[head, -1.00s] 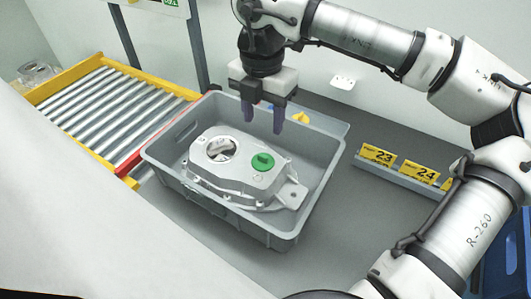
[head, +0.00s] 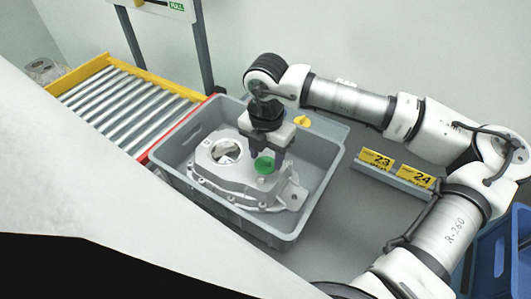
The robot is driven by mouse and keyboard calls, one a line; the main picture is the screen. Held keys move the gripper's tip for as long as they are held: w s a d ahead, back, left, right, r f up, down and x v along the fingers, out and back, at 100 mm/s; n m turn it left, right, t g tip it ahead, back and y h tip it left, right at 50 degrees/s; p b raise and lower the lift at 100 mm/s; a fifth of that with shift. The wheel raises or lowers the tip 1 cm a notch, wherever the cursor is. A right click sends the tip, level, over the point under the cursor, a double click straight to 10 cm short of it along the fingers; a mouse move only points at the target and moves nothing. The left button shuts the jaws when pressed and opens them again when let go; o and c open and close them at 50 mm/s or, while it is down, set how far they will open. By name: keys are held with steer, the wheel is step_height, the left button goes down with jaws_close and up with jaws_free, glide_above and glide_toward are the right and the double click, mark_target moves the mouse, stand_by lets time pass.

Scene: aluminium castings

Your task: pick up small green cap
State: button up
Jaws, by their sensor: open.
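The small green cap (head: 264,166) sits on the upper face of a silver-grey aluminium casting (head: 222,178), to the right of the casting's round opening. The casting lies in a grey crate (head: 183,195). My gripper (head: 266,160) points down over the crate, with its dark fingers just at the cap, seemingly on either side of it. The jaws are open. Part of the cap's upper edge is hidden by the fingers. I cannot tell whether the fingers touch it.
A yellow knob-like piece (head: 302,121) shows at the crate's back edge. A roller conveyor (head: 130,105) with yellow and red rails stands at the left. Yellow signs 23 (head: 377,158) and 24 (head: 416,177) stand on the grey table at the right. A blue bin (head: 500,255) is at lower right.

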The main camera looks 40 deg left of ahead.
steer(key=c, duration=1)
steer(key=shift+c, duration=0.2)
steer(key=shift+r, duration=0.2)
